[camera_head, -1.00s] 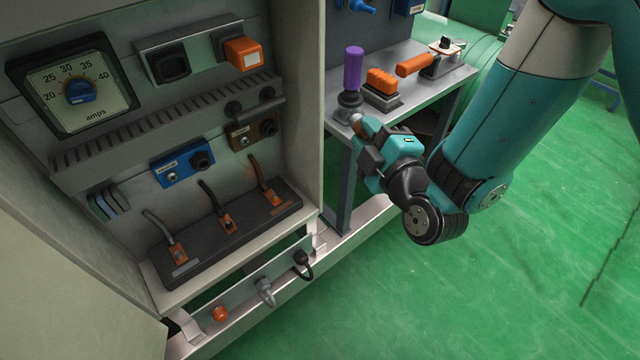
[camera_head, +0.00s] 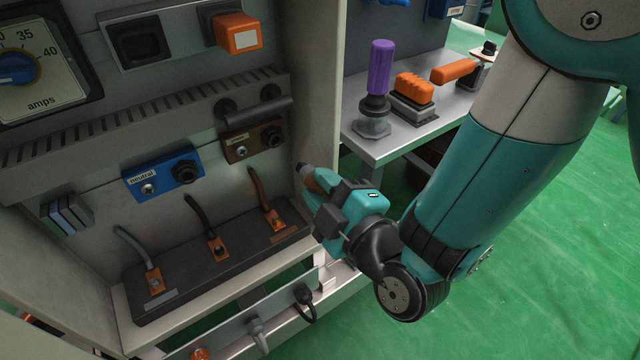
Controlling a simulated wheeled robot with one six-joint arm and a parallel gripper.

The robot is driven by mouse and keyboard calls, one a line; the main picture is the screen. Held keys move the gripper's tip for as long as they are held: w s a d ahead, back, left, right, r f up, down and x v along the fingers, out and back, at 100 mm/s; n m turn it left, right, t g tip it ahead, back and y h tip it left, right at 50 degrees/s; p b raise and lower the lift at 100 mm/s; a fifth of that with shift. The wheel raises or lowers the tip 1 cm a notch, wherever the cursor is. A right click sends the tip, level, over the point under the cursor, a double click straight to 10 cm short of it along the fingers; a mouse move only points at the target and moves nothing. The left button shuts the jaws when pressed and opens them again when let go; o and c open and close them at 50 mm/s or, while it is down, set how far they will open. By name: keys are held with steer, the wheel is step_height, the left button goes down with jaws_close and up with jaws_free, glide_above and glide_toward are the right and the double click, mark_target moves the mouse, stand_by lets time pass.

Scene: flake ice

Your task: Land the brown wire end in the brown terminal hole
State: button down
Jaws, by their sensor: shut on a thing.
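The brown wire (camera_head: 257,187) stands up from the right orange clip on the black block, with its upper end free below the brown terminal (camera_head: 240,149). The terminal has a round dark opening (camera_head: 272,137) on its right and a screw on its left. The wire end and the opening are apart. My gripper (camera_head: 311,184) is at the cabinet's right edge, right of the brown wire and not touching it. It is shut on a small brown piece with a dark end (camera_head: 302,168); what this piece is I cannot tell.
The blue neutral terminal (camera_head: 163,175) is to the left. A black wire (camera_head: 197,216) and a grey wire (camera_head: 135,246) stand on the same block. The cabinet's right wall (camera_head: 318,110) is beside my gripper. A purple-handled tool (camera_head: 380,68) stands on the side shelf (camera_head: 358,150).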

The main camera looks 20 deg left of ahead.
mark_target(299, 165)
steer(key=shift+p+x, duration=2.85)
steer(key=shift+p, duration=0.6)
steer(key=shift+w+a+r+p, duration=0.15)
steer(key=shift+a+p, duration=0.05)
steer(key=shift+p, duration=0.1)
steer(key=shift+p+x, duration=1.35)
steer(key=shift+p, duration=1.45)
steer(key=c, duration=0.5)
jaws_free()
steer(key=shift+f+b+v, duration=0.25)
steer(key=shift+b+v, duration=0.85)
steer(key=shift+b, duration=0.65)
